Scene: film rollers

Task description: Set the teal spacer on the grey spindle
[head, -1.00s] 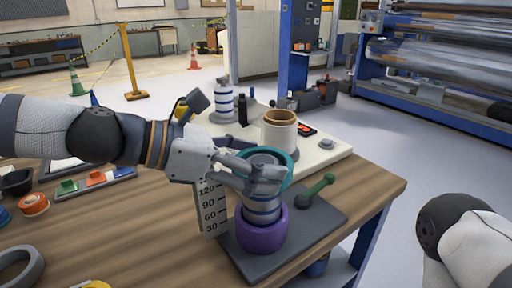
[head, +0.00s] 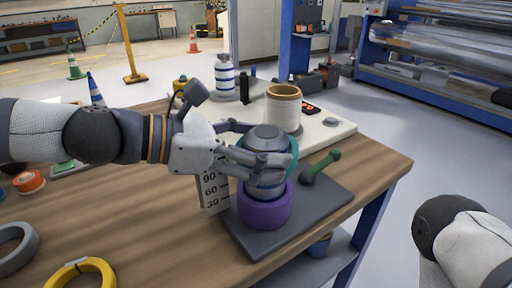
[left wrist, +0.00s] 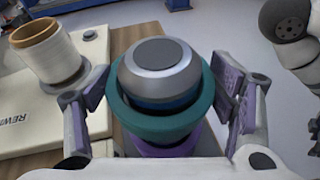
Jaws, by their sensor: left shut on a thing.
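The grey spindle (head: 266,133) stands upright on a dark base plate (head: 318,210), with blue bands below its rounded top. A purple ring (head: 264,208) sits around its foot. The teal spacer (head: 293,153) is around the spindle's upper part, above the purple ring, with the spindle's top showing through it. My left gripper (head: 262,162) is shut on the spacer from the left. In the left wrist view the spacer (left wrist: 160,130) rings the spindle between the two finger pads. The spacer's near side is partly hidden by fingers in the head view. My right gripper is out of view.
A height scale (head: 213,190) stands left of the spindle. A green-handled pin (head: 322,167) lies on the plate's right side. Behind is a cream machine (head: 325,132) with a brown-rimmed roll (head: 283,108). A yellow ring (head: 80,278) and a grey ring (head: 14,248) lie at left.

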